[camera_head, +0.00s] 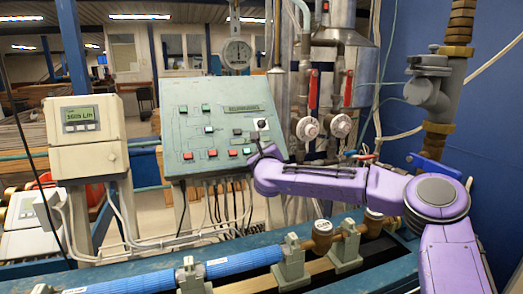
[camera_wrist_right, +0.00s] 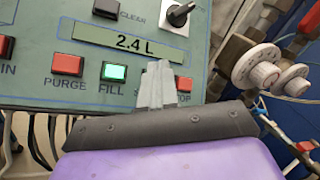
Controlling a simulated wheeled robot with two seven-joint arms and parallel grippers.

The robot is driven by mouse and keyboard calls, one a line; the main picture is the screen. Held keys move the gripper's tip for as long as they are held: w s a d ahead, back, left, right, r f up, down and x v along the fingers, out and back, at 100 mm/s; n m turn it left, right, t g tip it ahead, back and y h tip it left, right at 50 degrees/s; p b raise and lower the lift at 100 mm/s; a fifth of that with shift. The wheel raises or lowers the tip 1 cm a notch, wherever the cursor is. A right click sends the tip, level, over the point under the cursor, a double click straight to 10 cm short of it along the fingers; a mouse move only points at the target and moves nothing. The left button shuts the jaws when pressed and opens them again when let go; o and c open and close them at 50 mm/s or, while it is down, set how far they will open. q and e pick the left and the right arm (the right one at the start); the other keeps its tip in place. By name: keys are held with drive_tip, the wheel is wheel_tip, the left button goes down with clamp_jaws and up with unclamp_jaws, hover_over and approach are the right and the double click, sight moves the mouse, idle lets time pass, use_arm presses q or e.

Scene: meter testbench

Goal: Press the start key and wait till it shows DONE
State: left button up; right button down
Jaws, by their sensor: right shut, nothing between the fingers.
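The sloped green control panel (camera_head: 218,140) stands in the middle of the head view. In the right wrist view its small display (camera_wrist_right: 130,40) reads 2.4 L, and the FILL key (camera_wrist_right: 114,72) is lit green. My right gripper (camera_wrist_right: 160,85) is shut and empty, with its fingertips over the lower key row between FILL and the red STOP key (camera_wrist_right: 184,84). The fingers hide the key and most of the label there, so I cannot read the start key or tell whether they touch it. My left gripper is not in view.
The panel also has a red PURGE key (camera_wrist_right: 68,64), a black CLEAR key (camera_wrist_right: 106,9) and a rotary knob (camera_wrist_right: 180,13). A beige meter box (camera_head: 87,140) stands left. Valves with red handles (camera_head: 312,90) rise close right of the panel. Blue pipes (camera_head: 240,262) run in front.

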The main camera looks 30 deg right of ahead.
drive_tip(key=shift+s+a+r, duration=0.1)
drive_tip(key=shift+s+r, duration=0.35)
drive_tip(key=shift+s, duration=0.1)
drive_tip(key=shift+s+a+r+p, duration=0.2)
drive_tip(key=shift+s+a+r, duration=0.05)
drive_tip(key=shift+s+r, duration=0.65)
drive_tip(key=shift+s+a+r+p, duration=0.15)
drive_tip(key=shift+s+a+r, duration=0.05)
drive_tip(key=shift+s+r, duration=0.65)
drive_tip(key=shift+f, duration=0.1)
drive_tip(key=shift+s+a+r, duration=0.1)
drive_tip(key=shift+s+r, duration=0.35)
drive_tip(key=shift+s, duration=0.05)
idle(5.1)
